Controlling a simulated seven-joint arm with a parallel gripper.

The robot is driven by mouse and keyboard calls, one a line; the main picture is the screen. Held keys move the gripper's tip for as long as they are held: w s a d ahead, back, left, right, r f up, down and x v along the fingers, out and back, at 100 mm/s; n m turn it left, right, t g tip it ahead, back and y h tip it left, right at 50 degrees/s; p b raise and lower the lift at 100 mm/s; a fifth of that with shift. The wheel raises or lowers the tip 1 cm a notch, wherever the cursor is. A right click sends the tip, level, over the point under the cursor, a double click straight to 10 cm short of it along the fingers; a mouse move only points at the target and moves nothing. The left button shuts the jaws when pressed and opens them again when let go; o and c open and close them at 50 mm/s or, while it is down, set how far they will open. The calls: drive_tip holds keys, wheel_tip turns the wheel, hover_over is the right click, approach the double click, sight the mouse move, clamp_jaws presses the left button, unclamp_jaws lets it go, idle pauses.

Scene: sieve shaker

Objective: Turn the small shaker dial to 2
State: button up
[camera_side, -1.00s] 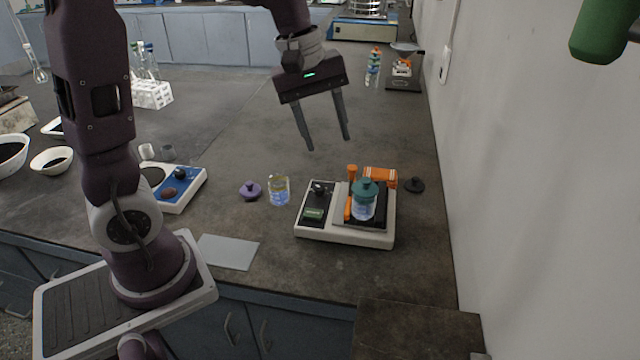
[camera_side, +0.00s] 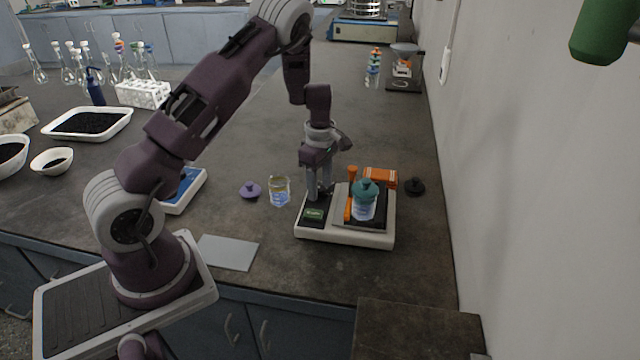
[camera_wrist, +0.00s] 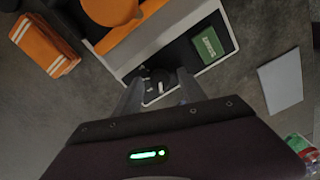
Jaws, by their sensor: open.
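The small shaker (camera_side: 345,236) is a white-based box on the bench with a black panel on its left side. Its dark dial sits on that panel, mostly hidden by my fingers in the side view; in the wrist view the dial (camera_wrist: 155,84) shows a pale mark between my fingertips. A green display (camera_side: 313,214) is in front of the dial. My gripper (camera_side: 320,196) is open and points down at the dial, with one finger on each side. I cannot tell whether the fingers touch it.
A teal-lidded beaker (camera_side: 364,200) stands on the shaker platform, close right of my gripper, beside an orange clamp bar (camera_side: 351,200). A glass beaker (camera_side: 279,190) and purple lid (camera_side: 250,190) are to the left. Bench ahead of the grey pad (camera_side: 228,252) is clear.

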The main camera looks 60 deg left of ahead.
clamp_jaws()
drive_tip(key=m, duration=0.3)
drive_tip(key=shift+m, duration=0.4)
drive_tip(key=m, duration=0.4)
drive_tip(key=shift+r+m, duration=0.1)
drive_tip(key=shift+m, duration=0.2)
drive_tip(key=m, duration=0.4)
drive_tip(key=shift+m, duration=1.9)
